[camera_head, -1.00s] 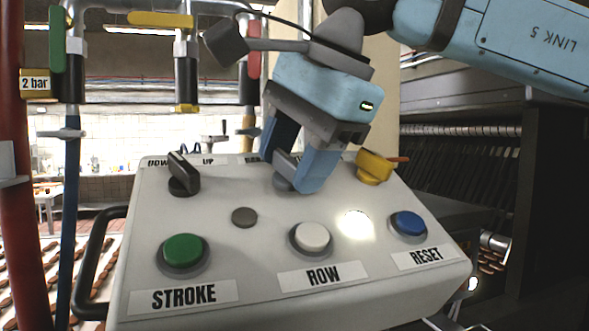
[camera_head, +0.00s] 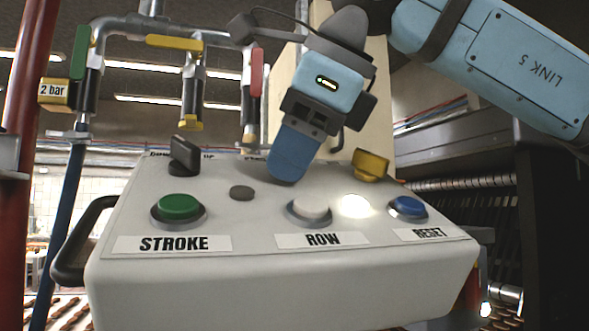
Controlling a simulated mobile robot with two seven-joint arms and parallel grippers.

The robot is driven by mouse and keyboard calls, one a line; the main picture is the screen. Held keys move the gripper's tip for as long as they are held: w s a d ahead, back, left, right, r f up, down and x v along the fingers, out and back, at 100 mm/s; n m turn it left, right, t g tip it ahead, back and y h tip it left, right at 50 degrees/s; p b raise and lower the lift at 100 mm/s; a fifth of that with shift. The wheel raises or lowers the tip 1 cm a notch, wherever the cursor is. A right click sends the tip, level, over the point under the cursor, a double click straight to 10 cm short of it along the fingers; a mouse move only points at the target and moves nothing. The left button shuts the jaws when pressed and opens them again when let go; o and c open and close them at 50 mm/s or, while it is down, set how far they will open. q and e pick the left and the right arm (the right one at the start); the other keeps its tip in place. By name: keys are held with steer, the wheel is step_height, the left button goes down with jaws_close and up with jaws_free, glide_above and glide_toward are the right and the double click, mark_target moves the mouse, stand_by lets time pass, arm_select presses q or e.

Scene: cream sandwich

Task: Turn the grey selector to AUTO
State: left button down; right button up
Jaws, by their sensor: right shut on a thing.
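The white control box (camera_head: 360,268) fills the middle of the head view. My right gripper (camera_head: 286,172) reaches down onto the middle of its top, behind the white ROW button. Its blue fingers are shut on the grey selector, seen edge-on so that one finger covers the other. The grey selector is hidden behind the fingers, so I cannot tell which way it points. Its label is also mostly hidden. My left gripper is not in view.
A black selector (camera_head: 184,157) stands left and a yellow selector (camera_head: 371,165) right of my gripper. Green STROKE (camera_head: 180,207), white ROW (camera_head: 312,208) and blue RESET (camera_head: 407,207) buttons line the front. Pipes with valve handles (camera_head: 174,42) rise behind.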

steer(key=shift+m+b, duration=0.35)
steer(key=shift+m, duration=0.35)
steer(key=shift+t, duration=0.3)
steer(key=o, duration=0.9)
steer(key=p+v, duration=0.1)
steer(key=v, duration=1.2)
steer(key=shift+s+d+r, duration=0.1)
steer(key=shift+s+r, duration=0.05)
steer(key=shift+r, duration=0.25)
